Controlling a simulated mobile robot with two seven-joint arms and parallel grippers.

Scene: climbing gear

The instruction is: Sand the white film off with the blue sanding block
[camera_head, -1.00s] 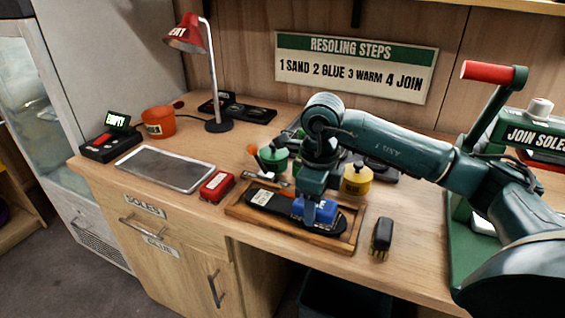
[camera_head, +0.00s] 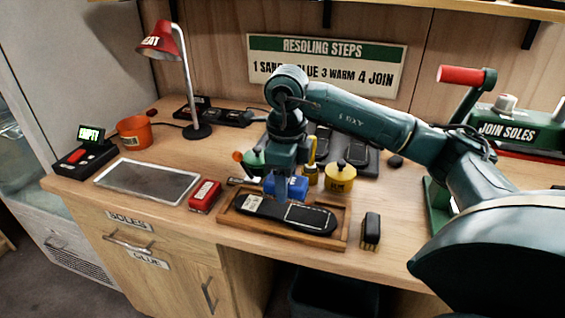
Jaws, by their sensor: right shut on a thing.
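My right gripper (camera_head: 283,190) is shut on the blue sanding block (camera_head: 297,185). The block is at the back side of the wooden tray (camera_head: 232,222), behind the black sole (camera_head: 275,213); I cannot tell whether it touches anything. The sole lies flat in the tray. A pale label (camera_head: 253,201) is on its left part, and a dark patch with a thin pale outline (camera_head: 311,217) is on its right part. I cannot make out clear white film on it. My left gripper is not in view.
A red box (camera_head: 205,196) stands left of the tray and a black brush (camera_head: 371,231) right of it. Yellow (camera_head: 340,178) and green (camera_head: 252,161) pots stand behind. A grey slab (camera_head: 148,179), red lamp (camera_head: 162,42) and orange pot (camera_head: 134,133) are farther left; a green press (camera_head: 515,132) is right.

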